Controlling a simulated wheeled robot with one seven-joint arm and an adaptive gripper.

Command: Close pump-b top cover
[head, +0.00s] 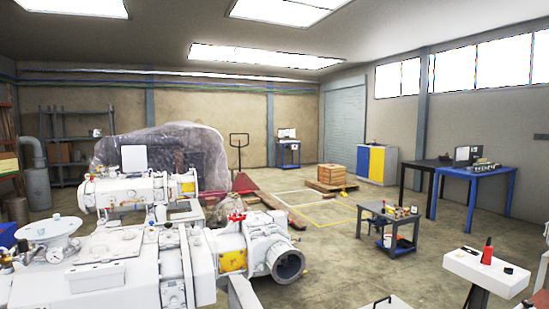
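Two white pumps show in the head view. The nearer pump (130,278) fills the lower left, and a smaller pump (125,191) stands behind it. A pale square panel (133,158) stands upright above the smaller pump, and may be a raised cover. The nearer pump has a flat rectangular cover (103,246) lying on its top. A round white lid-like part (48,228) is at its left. I cannot read any label that tells which pump is pump-b. My gripper is not in view.
A grey cart (391,220) with tools stands right of the pumps. A blue-framed table (468,172) stands by the right wall. Open floor (345,265) lies between the pumps and cart.

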